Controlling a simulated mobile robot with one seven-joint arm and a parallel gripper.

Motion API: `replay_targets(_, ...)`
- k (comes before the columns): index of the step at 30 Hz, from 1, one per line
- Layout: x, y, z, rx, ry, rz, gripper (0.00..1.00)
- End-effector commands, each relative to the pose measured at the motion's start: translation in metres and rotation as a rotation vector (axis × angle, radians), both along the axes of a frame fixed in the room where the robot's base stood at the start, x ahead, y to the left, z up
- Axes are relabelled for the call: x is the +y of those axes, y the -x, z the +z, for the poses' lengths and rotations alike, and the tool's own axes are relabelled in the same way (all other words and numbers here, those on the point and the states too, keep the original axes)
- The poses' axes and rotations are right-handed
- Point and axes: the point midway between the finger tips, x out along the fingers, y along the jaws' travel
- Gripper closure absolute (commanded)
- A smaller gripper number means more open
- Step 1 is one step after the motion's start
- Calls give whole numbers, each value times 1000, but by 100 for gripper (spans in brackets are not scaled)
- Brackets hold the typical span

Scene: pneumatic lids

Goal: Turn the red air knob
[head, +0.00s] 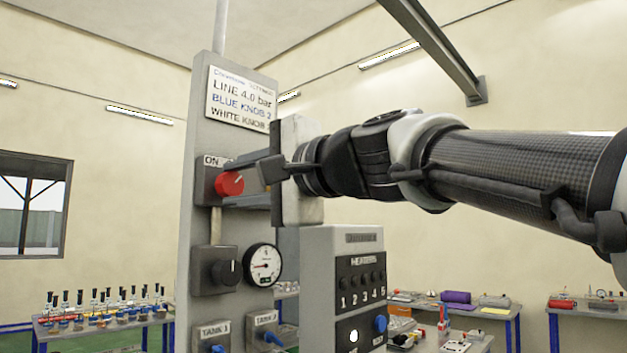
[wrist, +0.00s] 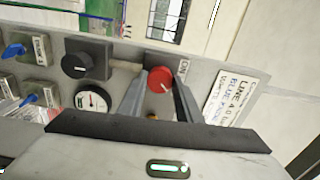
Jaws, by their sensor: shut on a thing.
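The red air knob (head: 229,184) sits on a dark box on the grey panel (head: 232,90), beside an ON label. In the wrist view the red knob (wrist: 160,79) lies between the tips of my two fingers. My gripper (head: 238,183) reaches it from the right and is shut on it. In the wrist view my gripper (wrist: 160,88) has one finger on each side of the knob. The fingers partly cover the knob's sides.
Below it are a black knob (head: 222,272) and a pressure gauge (head: 263,264). Blue valve handles sit lower on the panel near the TANK labels. A grey heater box (head: 315,290) with several switches stands close under my gripper. A sign (head: 242,98) hangs above.

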Motion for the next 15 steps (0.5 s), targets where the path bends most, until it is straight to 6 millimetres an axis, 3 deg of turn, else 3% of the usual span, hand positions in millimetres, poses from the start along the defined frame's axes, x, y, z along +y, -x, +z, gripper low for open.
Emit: replay_targets(15, 0, 0, -1, 55, -45, 0, 91)
